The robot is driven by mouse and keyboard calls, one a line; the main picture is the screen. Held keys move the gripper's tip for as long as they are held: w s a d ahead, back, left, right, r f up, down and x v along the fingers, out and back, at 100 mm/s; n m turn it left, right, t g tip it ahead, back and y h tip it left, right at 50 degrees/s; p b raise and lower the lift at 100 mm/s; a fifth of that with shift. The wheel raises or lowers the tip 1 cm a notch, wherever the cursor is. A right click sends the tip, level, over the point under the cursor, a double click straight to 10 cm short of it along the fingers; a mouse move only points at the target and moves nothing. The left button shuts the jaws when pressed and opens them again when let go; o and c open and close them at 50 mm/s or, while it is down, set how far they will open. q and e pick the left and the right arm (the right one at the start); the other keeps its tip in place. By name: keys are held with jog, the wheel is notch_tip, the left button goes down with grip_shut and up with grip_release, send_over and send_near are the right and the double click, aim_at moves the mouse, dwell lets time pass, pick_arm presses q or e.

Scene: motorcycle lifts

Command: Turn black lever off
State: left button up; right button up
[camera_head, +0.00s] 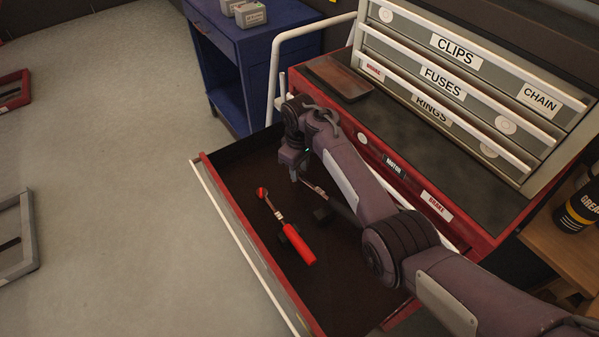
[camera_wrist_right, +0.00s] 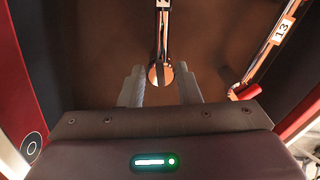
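The black lever (camera_head: 324,213) lies in the open drawer, partly hidden behind my right forearm in the head view. In the right wrist view its metal shaft (camera_wrist_right: 162,30) runs up from a round head (camera_wrist_right: 160,75). My right gripper (camera_wrist_right: 160,88) points down with its two fingers apart, one on each side of that round head; I cannot tell whether they touch it. In the head view my right gripper (camera_head: 296,174) is over the drawer at the lever's far end. A red-handled lever (camera_head: 298,244) lies beside it, labelled 13 in the wrist view (camera_wrist_right: 282,32). My left gripper is not in view.
The drawer (camera_head: 230,225) is pulled out of a red tool chest (camera_head: 435,205), its walls standing around the levers. Labelled small drawers (camera_head: 450,75) rise behind. A blue cart (camera_head: 245,60) stands at the back. The floor at left is mostly clear.

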grip_shut()
jog(key=shift+w+d+r+n+p, duration=0.1)
jog(key=shift+r+n+p, duration=0.15)
jog(key=shift+n+p, duration=0.55)
jog(key=n, duration=0.3)
jog(key=shift+w+f, duration=0.15)
jog(key=shift+f, duration=0.1)
grip_release()
